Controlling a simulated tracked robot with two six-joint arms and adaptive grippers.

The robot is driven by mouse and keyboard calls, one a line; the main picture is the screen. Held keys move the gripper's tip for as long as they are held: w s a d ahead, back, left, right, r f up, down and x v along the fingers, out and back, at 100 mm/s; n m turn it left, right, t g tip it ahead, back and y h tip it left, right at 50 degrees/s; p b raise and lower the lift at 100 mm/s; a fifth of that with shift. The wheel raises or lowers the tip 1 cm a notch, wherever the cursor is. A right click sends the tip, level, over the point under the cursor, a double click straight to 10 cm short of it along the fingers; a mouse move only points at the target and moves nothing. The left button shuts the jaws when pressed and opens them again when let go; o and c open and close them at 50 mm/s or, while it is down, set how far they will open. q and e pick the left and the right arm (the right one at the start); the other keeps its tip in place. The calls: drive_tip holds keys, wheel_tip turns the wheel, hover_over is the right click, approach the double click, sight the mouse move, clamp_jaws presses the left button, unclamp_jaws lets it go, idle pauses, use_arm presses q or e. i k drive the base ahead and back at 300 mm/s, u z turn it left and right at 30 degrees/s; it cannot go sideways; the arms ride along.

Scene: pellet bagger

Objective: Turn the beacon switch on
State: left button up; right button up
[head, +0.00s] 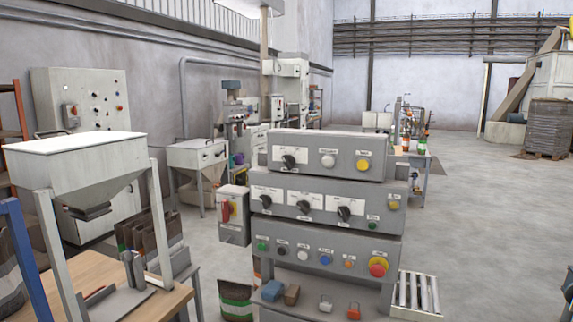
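A grey stepped control console (325,235) stands in the middle of the head view. Its top row has a black rotary switch (289,161), a white button (328,161) and a yellow button (363,165). Its middle row has three black rotary switches, a left one (267,201), a middle one (303,207) and a right one (344,212), plus a yellow button (394,204) and a small green one (372,226). The labels are too small to read, so I cannot tell which is the beacon switch. Neither gripper shows.
The lower row has several coloured buttons and a red emergency stop (378,266). A grey box with a red handle (226,210) is at the console's left. Padlocks (354,310) lie on its ledge. A hopper (85,155) stands over a wooden table at left.

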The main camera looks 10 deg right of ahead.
sight(289, 161)
drive_tip(key=u, duration=0.05)
drive_tip(key=i, duration=0.9)
drive_tip(key=z, duration=0.1)
